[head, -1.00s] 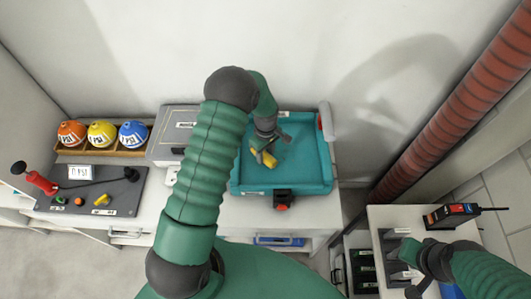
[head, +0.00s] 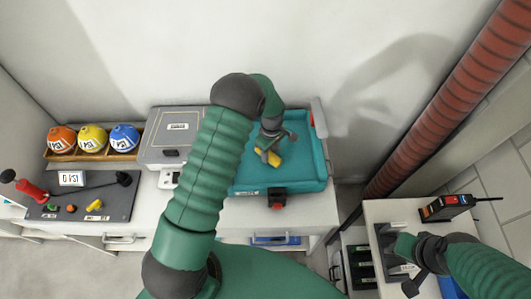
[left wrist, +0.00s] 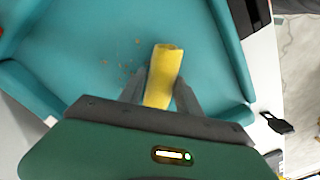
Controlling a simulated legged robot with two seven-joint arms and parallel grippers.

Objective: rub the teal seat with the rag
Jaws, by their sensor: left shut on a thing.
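The teal seat (head: 305,178) is a shallow tray-like surface with raised edges on the white counter. It fills much of the left wrist view (left wrist: 95,35), where small brown specks lie on it left of the rag. The yellow rag (head: 274,159) is rolled or folded and sits between the fingers of my left gripper (head: 268,153). In the left wrist view the rag (left wrist: 164,72) sticks out past the fingertips over the teal surface. Whether it touches the surface I cannot tell. My right gripper (head: 412,268) is at the lower right, by the white side table; its fingers are unclear.
A grey box (head: 178,135) stands left of the seat. Orange, yellow and blue balls (head: 92,138) sit in a wooden rack. A grey panel with a red-handled pump (head: 30,190) is at far left. A red ribbed pipe (head: 450,95) rises at right. A black radio-like device (head: 447,207) lies on the side table.

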